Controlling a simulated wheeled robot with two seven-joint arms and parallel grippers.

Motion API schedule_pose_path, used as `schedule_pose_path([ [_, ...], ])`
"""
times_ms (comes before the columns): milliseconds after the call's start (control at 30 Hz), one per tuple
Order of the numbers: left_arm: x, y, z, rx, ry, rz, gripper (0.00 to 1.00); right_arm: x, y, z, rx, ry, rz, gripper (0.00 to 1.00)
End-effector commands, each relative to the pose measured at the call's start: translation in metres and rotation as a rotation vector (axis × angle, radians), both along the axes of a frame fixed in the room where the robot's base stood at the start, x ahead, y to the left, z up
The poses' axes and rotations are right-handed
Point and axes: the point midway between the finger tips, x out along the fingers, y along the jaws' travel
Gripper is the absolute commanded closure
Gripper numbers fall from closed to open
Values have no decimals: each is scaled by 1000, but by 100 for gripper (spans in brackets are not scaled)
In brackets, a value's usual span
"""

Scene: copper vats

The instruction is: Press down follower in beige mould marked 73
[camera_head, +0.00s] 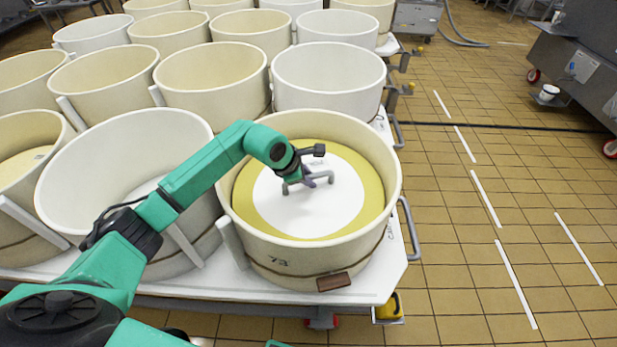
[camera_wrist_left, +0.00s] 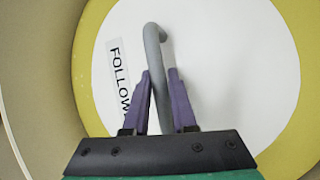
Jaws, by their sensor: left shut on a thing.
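The beige mould marked 73 (camera_head: 318,255) stands at the front right of the white trolley top. Inside it lies the follower (camera_head: 325,211), a white disc with a yellow ring around it and a grey bar handle (camera_head: 327,178) on top. In the wrist view the follower (camera_wrist_left: 215,60) carries a label reading "FOLLOW", partly hidden by a finger. My left gripper (camera_head: 307,181) reaches down into the mould. Its purple fingers (camera_wrist_left: 160,88) are shut on the grey handle (camera_wrist_left: 154,45). My right gripper is not in view.
A white mould (camera_head: 105,205) stands directly left of mould 73, and another white mould (camera_head: 328,75) stands behind it. Several more beige and white moulds fill the trolleys.

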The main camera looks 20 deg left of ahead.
Motion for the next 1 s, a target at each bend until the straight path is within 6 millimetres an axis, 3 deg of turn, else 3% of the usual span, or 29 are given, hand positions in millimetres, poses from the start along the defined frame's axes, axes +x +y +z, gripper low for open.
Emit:
schedule_pose_path([
  [33, -5, 0, -8, 10, 22, -5, 100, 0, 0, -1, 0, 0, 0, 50],
  [267, -6, 0, -7, 10, 22, -5, 100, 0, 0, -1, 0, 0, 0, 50],
  [300, -6, 0, -7, 10, 22, -5, 68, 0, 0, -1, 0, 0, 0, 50],
  [367, -5, 0, -6, 9, 20, -5, 45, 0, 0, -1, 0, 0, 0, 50],
  [400, -5, 0, -6, 8, 19, -5, 40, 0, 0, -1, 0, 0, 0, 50],
  [1000, -3, -1, -1, 3, 10, -4, 40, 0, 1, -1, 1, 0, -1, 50],
])
